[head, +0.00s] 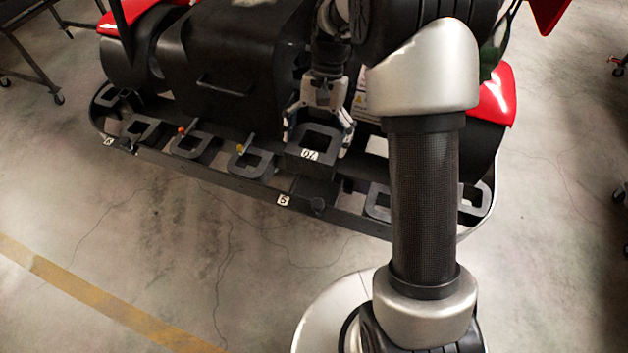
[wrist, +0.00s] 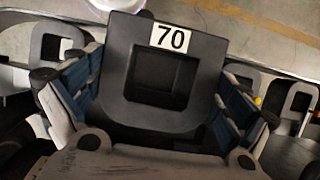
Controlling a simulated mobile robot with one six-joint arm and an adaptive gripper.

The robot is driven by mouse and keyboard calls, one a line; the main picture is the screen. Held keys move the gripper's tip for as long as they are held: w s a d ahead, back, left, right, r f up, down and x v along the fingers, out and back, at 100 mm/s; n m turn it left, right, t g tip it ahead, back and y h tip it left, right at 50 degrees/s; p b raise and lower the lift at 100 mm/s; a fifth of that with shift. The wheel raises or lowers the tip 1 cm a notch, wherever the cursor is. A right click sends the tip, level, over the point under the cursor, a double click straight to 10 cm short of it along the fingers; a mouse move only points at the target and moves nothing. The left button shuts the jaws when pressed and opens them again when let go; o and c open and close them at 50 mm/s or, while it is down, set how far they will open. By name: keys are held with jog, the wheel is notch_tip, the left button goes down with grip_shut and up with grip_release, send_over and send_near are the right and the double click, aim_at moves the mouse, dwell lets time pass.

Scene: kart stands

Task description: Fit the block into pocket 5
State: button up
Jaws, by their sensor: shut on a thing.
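The block (head: 313,164) is a dark grey piece with a square opening and a white label reading 70. My gripper (head: 318,139) is shut on it, with one finger on each side. In the wrist view the block (wrist: 125,75) fills the middle between the blue-padded fingers of my gripper (wrist: 158,95). A white label that looks like 5 (head: 284,200) is on the front rail. Pocket 5 seems to be the dark space (head: 316,190) beside that label, just below the block and partly hidden by it. I cannot tell whether the block touches it.
The kart's bumper rail (head: 225,183) carries several grey U-shaped pieces, one at left (head: 140,129) and one at right (head: 378,201). Orange (head: 181,130) and yellow (head: 240,149) pegs stand left of the block. The kart's black body (head: 225,75) rises behind. Open floor lies in front.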

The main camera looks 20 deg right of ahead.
aim_at(322, 141)
notch_tip(322, 141, down, 16)
jog(key=b, duration=0.5)
jog(key=shift+f, duration=0.25)
jog(key=shift+f, duration=0.15)
jog(key=o, duration=1.7)
jog(key=p+v, duration=0.4)
jog(key=v, duration=0.8)
jog(key=shift+r+p, duration=0.2)
jog(key=shift+p, duration=0.15)
